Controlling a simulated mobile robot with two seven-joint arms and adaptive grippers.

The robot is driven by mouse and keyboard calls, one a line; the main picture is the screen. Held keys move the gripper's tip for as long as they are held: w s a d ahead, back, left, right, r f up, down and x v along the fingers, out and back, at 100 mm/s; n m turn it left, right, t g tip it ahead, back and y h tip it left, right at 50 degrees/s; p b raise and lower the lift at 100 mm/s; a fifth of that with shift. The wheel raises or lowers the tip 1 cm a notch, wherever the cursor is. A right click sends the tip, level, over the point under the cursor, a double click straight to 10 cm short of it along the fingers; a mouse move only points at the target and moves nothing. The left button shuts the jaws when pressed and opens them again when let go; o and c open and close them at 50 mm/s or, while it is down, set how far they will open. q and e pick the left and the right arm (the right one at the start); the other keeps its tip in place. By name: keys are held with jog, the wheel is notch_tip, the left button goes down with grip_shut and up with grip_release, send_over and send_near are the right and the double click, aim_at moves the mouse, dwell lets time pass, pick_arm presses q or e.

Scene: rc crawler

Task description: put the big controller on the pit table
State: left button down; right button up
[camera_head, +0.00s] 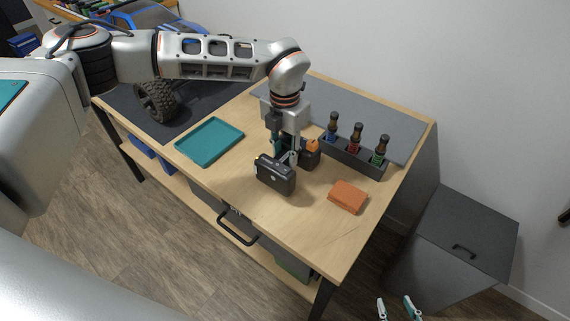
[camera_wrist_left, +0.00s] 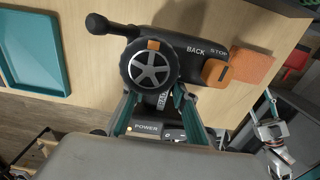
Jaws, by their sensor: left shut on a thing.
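The big controller (camera_head: 275,175) is dark, with a base marked POWER, a spoked wheel (camera_wrist_left: 149,66) and an orange part. My left gripper (camera_head: 289,157) is above it, reaching down, its fingers (camera_wrist_left: 158,108) closed around the narrow grip between wheel and base. The gripper hides part of the controller in the head view. It is over the pit table (camera_head: 237,188), a wooden bench; I cannot tell whether its base touches the top. My right gripper (camera_head: 399,309) is at the bottom edge of the head view, off the table, its two teal fingertips apart and empty.
A teal tray (camera_head: 209,141) lies left of the controller and an orange block (camera_head: 348,197) right of it. A dark rack (camera_head: 353,156) with three drivers stands behind. A knobbly wheel (camera_head: 156,101) sits on the dark mat (camera_head: 205,92). Bare wood lies in front of the block.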

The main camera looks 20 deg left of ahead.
pick_arm(q)
notch_tip(320, 180, down, 4)
jog(key=shift+r, duration=0.15)
jog(key=shift+f, duration=0.35)
jog(key=shift+f, duration=0.1)
jog(key=c, duration=1.6)
grip_release()
